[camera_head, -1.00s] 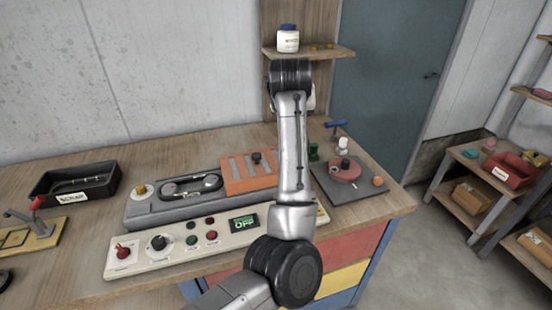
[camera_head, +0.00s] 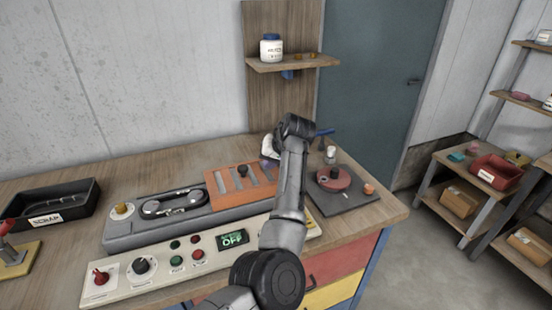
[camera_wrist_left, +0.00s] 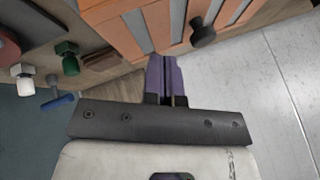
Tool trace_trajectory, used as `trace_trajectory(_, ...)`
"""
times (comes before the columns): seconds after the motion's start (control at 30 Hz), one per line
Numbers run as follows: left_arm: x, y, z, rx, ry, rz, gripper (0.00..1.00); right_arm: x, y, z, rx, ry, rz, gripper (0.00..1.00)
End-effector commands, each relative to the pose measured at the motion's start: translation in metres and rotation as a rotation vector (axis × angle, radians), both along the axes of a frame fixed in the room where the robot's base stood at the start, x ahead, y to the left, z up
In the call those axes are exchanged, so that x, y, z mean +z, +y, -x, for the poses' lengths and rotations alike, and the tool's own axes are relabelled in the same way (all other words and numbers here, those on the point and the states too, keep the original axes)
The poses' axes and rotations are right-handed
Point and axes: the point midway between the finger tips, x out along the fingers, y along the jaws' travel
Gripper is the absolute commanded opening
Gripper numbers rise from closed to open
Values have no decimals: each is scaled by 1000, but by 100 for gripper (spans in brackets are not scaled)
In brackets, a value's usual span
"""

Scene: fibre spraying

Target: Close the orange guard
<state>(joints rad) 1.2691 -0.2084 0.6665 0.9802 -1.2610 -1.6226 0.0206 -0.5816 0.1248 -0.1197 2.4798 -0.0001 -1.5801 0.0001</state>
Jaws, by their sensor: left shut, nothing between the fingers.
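The orange guard (camera_head: 227,188) is a slatted cover over the right part of the long grey machine (camera_head: 125,232), with a dark knob (camera_head: 243,170) on top. In the left wrist view the guard (camera_wrist_left: 150,25) fills the top, with its black knob (camera_wrist_left: 203,32) at upper right. My left gripper (camera_wrist_left: 165,60) has purple fingers, shut and empty, close to the guard's edge; I cannot tell if they touch. In the head view the gripper (camera_head: 268,160) shows partly behind my forearm, just beyond the guard's right end. My right gripper is not in view.
The machine's left part, with a belt loop (camera_head: 172,203), is uncovered. A control panel (camera_head: 155,285) with a green OFF display (camera_head: 232,238) runs in front. A grey plate with a red disc (camera_head: 333,180) lies to the right. A shelf (camera_head: 292,63) overhangs behind.

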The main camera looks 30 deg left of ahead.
Motion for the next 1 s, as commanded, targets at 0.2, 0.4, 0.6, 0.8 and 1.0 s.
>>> trace_trajectory(0.2,-22,24,3,2,-3,1,0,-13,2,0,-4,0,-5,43)
trace_trajectory(0.4,-24,40,13,2,-2,0,0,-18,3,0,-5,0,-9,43)
trace_trajectory(0.6,-24,47,16,1,-2,0,0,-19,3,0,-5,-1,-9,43)
trace_trajectory(0.8,-24,47,17,0,-1,0,0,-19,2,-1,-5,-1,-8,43)
trace_trajectory(1.0,-23,48,17,0,-1,0,0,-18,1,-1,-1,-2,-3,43)
